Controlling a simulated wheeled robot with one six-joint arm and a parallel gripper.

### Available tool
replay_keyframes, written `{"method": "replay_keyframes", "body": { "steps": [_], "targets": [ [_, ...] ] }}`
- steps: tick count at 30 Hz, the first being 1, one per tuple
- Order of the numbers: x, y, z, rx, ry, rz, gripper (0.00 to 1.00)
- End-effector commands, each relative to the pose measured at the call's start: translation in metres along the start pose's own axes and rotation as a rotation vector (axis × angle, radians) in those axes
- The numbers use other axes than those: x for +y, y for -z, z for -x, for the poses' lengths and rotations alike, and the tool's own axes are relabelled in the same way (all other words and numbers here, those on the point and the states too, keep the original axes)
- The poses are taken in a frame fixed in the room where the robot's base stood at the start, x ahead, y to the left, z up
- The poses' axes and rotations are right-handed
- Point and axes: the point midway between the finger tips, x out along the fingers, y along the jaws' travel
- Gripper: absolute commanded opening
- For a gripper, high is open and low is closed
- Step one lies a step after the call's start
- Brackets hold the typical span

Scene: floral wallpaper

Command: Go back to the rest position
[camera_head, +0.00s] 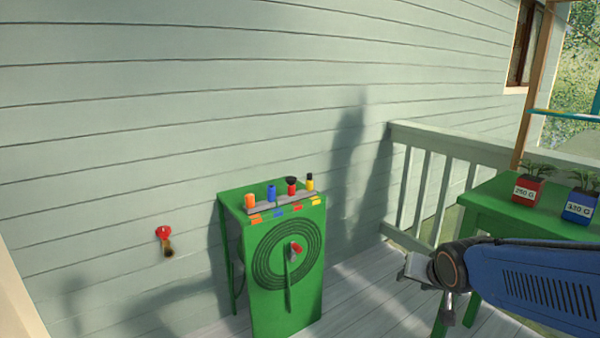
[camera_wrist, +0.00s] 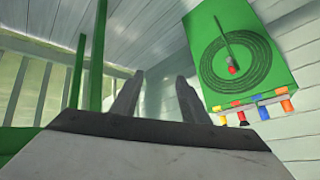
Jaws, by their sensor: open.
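My gripper (camera_head: 447,303) is at the right of the head view, at the end of my blue arm, low in front of the green table. In the wrist view my gripper (camera_wrist: 160,100) shows two grey fingers spread apart with nothing between them. It touches nothing that I can see. The wrist view is turned over, so the green cabinet (camera_wrist: 215,30) appears upside down at its upper right, apart from the fingers.
A red tap (camera_head: 163,233) is on the wall. The green table (camera_head: 490,207) at the right carries a red pot (camera_head: 528,190) and a blue pot (camera_head: 579,206). A pale railing (camera_head: 455,142) stands behind.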

Motion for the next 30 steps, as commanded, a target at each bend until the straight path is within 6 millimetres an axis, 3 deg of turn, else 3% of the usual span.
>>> {"method": "replay_keyframes", "body": {
  "steps": [9,15,21,30],
  "targets": [
    [0.034,-0.061,0.085,-0.161,-0.058,0.194,0.41],
    [0.048,-0.101,0.129,-0.260,-0.055,0.302,0.41],
    [0.055,-0.123,0.149,-0.313,-0.046,0.357,0.41],
    [0.055,-0.125,0.151,-0.321,-0.044,0.364,0.41]
  ]
}}
